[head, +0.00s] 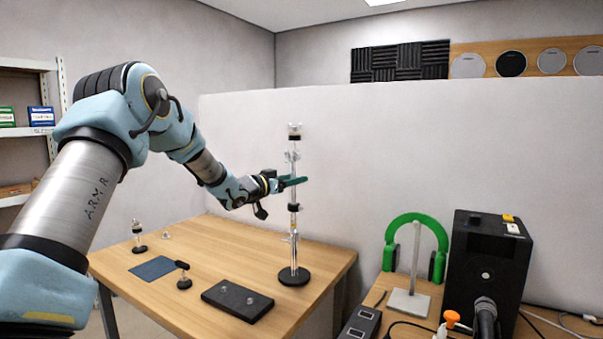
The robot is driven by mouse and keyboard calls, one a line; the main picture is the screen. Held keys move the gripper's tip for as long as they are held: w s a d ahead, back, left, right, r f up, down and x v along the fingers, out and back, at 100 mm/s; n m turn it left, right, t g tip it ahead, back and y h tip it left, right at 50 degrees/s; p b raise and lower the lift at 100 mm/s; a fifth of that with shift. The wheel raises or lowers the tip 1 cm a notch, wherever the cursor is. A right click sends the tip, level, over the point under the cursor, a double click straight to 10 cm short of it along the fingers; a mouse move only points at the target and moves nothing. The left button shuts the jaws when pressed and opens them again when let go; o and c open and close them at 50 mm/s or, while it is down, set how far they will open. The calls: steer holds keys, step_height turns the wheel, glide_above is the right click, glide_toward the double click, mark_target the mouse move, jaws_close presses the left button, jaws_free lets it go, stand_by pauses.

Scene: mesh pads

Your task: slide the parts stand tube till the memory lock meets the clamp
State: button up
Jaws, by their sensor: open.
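The parts stand (294,245) rises upright from a round black base (293,277) near the right end of the wooden table. Its silver tube carries a dark collar (293,207) about halfway up and clamp-like fittings (292,156) higher up. A clear part with a black band (294,132) tops it. I cannot tell which collar is the memory lock. My gripper (292,181) reaches in from the left at the tube, above the dark collar. Its green fingers are open and appear to lie beside or around the tube; contact is too small to tell.
On the table (225,240) are a black block with two studs (237,300), a blue pad (153,268) and small stands (184,275). To the right are green headphones (417,230) on a stand and a black speaker box (487,270). A pale partition (420,140) stands behind.

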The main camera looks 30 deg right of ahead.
steer(key=p+x, duration=0.1)
steer(key=x, duration=0.2)
steer(key=shift+w+d, duration=0.1)
jaws_close()
stand_by(0.4)
stand_by(1.0)
